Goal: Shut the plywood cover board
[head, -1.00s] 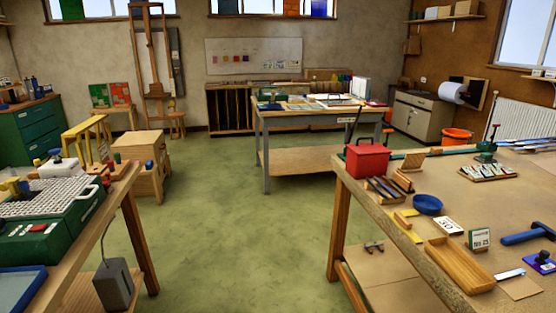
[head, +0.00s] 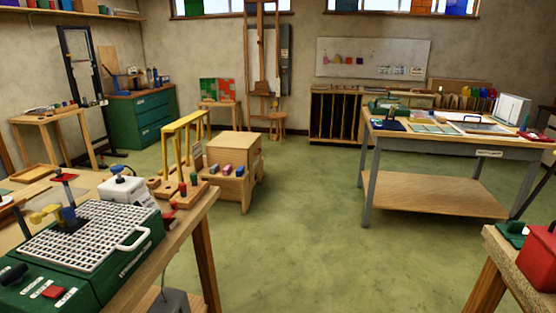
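Neither of my grippers is in view. I cannot make out for sure which thing is the plywood cover board, or whether it is open or shut. A pale plywood box with a step (head: 236,152) stands on the floor left of the middle, with small coloured blocks on its lower ledge. The grey-legged table (head: 440,148) at the right carries flat panels, a framed tray (head: 484,127) and a pale upright panel (head: 511,110); their material is too small to tell.
A wooden bench (head: 185,232) with a green machine with a white grid top (head: 92,240) fills the near left. A bench corner with a red box (head: 540,258) is at the near right. Green floor (head: 330,230) lies clear between them. Green drawers (head: 142,118) stand at the back left.

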